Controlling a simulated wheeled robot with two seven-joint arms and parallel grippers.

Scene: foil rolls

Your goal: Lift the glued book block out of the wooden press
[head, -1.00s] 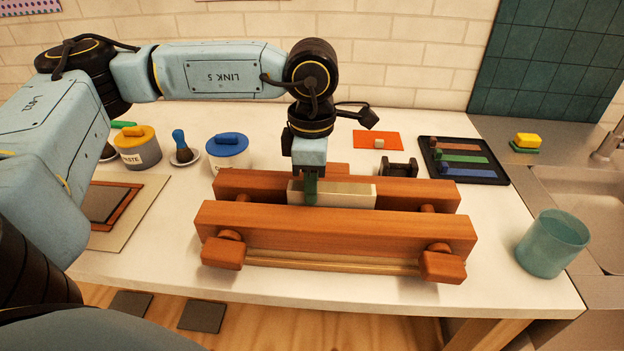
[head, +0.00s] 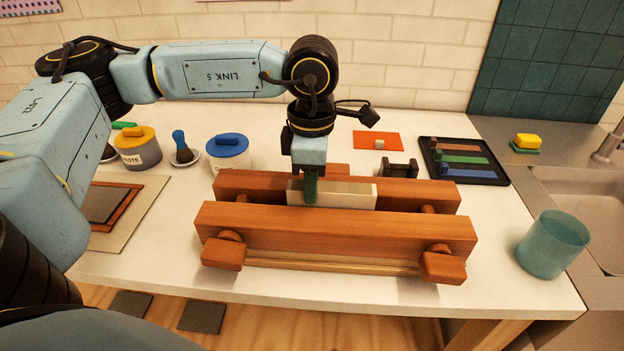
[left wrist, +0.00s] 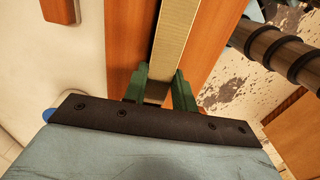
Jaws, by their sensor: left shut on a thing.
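The wooden press (head: 340,227) lies across the table, with two long parallel beams and knobs at its front. The pale book block (head: 345,197) sits between the beams, its upper part showing above the front beam; its lower part is hidden. My left gripper (head: 310,190) points down and is shut on the book block near its left end. In the left wrist view the green fingers (left wrist: 160,88) stand on both sides of the book block (left wrist: 176,35), between the press beams (left wrist: 215,40). My right gripper is not in view.
Behind the press are a blue-lidded jar (head: 228,150), an orange sheet (head: 378,141) and a small dark stand (head: 400,168). A black tray (head: 500,178) with coloured bars and a teal cup (head: 553,244) are on the right. A yellow-lidded paste jar (head: 138,147) stands left.

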